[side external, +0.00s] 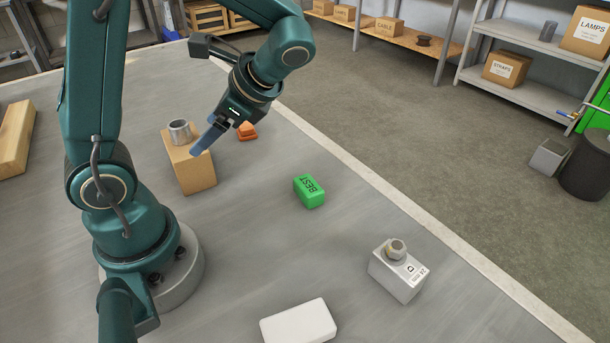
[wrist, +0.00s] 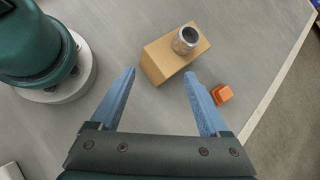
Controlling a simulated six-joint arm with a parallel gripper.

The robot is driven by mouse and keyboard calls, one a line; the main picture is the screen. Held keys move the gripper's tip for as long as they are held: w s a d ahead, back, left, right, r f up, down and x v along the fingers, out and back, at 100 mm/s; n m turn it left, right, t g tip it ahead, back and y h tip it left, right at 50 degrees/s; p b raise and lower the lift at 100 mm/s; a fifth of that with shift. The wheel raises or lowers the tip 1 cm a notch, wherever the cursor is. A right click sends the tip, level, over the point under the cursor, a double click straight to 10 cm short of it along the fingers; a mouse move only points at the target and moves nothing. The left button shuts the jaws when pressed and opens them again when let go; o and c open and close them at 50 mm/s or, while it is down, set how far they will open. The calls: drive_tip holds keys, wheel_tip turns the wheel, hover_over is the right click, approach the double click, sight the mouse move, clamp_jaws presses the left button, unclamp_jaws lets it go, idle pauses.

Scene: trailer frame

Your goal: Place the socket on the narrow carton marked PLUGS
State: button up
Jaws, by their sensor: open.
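The socket (side external: 180,132) is a grey metal cylinder with an open top. It stands upright on one end of the top of a narrow brown carton (side external: 194,170); no PLUGS marking can be read on the faces in view. The wrist view shows the socket (wrist: 186,40) and the carton (wrist: 156,61) just beyond my fingertips. My gripper (side external: 204,136) is open, with two blue fingers apart and nothing between them. In the wrist view, my gripper (wrist: 160,72) points at the carton, with the socket nearer the right finger's line. No contact with the socket shows.
An orange object (side external: 246,131) lies beside the carton, close to my gripper. A green block (side external: 309,191), a white box with a nut on top (side external: 397,275) and a white block (side external: 299,324) stand apart. A wooden beam (side external: 15,137) lies far left. Bare surface separates them.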

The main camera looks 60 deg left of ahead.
drive_tip(key=d+r+n+t+h, duration=0.3)
drive_tip(key=d+n+t+h, duration=0.4)
drive_tip(key=d+t, duration=0.3)
drive_tip(key=d+n, duration=0.1)
drive_tip(key=d, duration=0.2)
drive_tip(key=shift+h, duration=0.3)
